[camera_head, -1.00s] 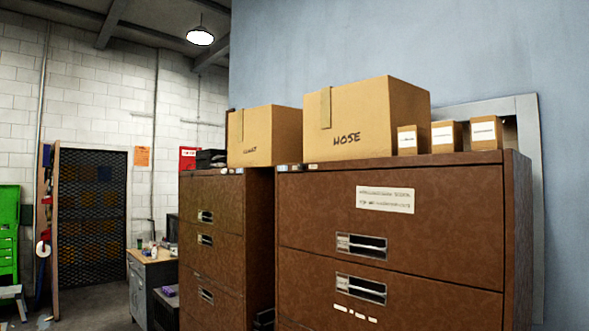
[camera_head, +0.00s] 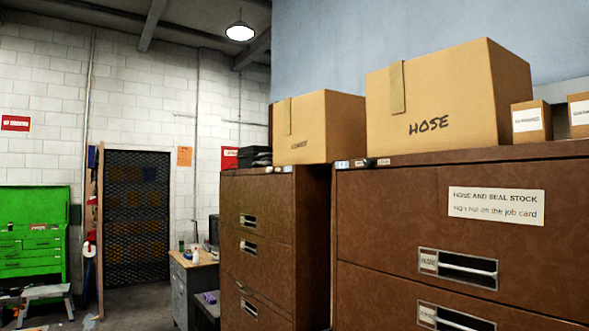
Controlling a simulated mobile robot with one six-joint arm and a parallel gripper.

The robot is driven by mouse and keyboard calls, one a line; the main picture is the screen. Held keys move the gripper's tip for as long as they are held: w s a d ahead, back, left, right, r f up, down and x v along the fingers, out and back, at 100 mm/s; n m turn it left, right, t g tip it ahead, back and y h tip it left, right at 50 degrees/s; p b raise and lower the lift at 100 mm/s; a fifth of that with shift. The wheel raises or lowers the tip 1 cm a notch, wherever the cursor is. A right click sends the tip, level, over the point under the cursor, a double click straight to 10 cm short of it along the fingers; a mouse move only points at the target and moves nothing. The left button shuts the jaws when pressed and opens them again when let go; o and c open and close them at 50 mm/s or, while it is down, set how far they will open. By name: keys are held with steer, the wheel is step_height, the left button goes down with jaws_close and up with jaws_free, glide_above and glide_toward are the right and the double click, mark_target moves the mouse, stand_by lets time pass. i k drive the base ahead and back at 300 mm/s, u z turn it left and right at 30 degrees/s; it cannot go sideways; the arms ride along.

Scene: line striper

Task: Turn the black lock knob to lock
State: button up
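No black lock knob shows in the head view, and I see no line striper machine. My gripper is not in view. Two brown filing cabinets fill the right and middle: the near one (camera_head: 390,230) carries a label reading "HOSE AND SEAL STOCK" (camera_head: 497,205), and the farther one (camera_head: 258,205) stands to its left. Their drawers have recessed metal pulls; no knob can be made out on them.
A cardboard box marked "HOSE" (camera_head: 445,100) and another box (camera_head: 315,130) sit on top. A desk (camera_head: 192,285), a dark mesh door (camera_head: 137,215), a green tool chest (camera_head: 32,235) and a grey step stool (camera_head: 45,293) stand left. Floor shows by the door.

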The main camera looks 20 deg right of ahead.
mark_target(367, 162)
steer(key=z, duration=0.15)
steer(key=i, duration=1)
steer(key=z, duration=1)
steer(key=i, duration=0.35)
steer(key=z, duration=0.2)
